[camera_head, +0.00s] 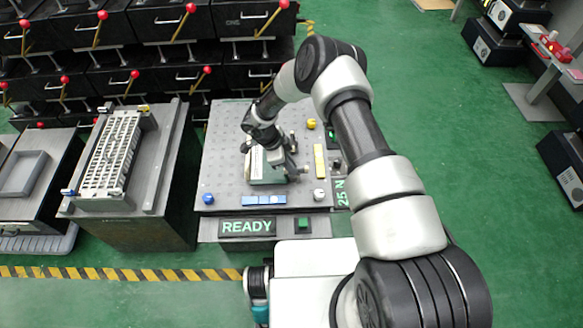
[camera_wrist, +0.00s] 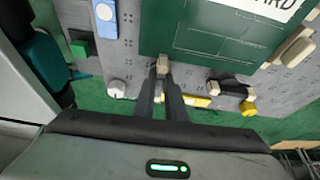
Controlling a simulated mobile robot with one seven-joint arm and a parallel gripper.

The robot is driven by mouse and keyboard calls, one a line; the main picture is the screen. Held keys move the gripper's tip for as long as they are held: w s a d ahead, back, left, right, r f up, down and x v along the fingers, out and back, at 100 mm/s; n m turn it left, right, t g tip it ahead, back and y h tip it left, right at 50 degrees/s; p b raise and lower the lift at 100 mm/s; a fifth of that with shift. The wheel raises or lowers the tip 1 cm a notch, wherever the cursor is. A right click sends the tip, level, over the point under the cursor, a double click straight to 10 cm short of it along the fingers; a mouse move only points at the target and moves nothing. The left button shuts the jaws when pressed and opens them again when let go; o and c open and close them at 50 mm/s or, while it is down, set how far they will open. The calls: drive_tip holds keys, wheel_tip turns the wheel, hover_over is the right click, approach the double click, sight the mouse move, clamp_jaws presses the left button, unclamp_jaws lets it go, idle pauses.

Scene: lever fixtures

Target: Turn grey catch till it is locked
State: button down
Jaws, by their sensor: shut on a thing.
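The grey catch (camera_wrist: 162,66) shows in the wrist view as a small pale grey-beige piece at the near edge of a green plate (camera_wrist: 205,48). My gripper (camera_wrist: 163,77) is shut on it, with both dark fingers closing on its near end. In the head view my gripper (camera_head: 292,173) is low over the right side of the plate (camera_head: 268,181) on the perforated board. The catch is hidden there behind my gripper. How far it is turned cannot be told.
The perforated grey board (camera_head: 225,140) carries a blue knob (camera_head: 208,198), a pale knob (camera_head: 319,196), a yellow knob (camera_head: 311,124) and a yellow bar (camera_head: 319,160). A READY sign (camera_head: 247,227) and a green button (camera_head: 303,224) are at its front. A ribbed fixture (camera_head: 112,152) stands left.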

drive_tip(key=shift+m, duration=0.3)
drive_tip(key=c, duration=1.8)
unclamp_jaws()
drive_tip(key=shift+r, duration=0.1)
drive_tip(key=p+v, duration=0.2)
drive_tip(key=v, duration=1.5)
drive_tip(key=shift+w+p, duration=0.2)
drive_tip(key=shift+p, duration=0.2)
drive_tip(key=shift+r, duration=0.15)
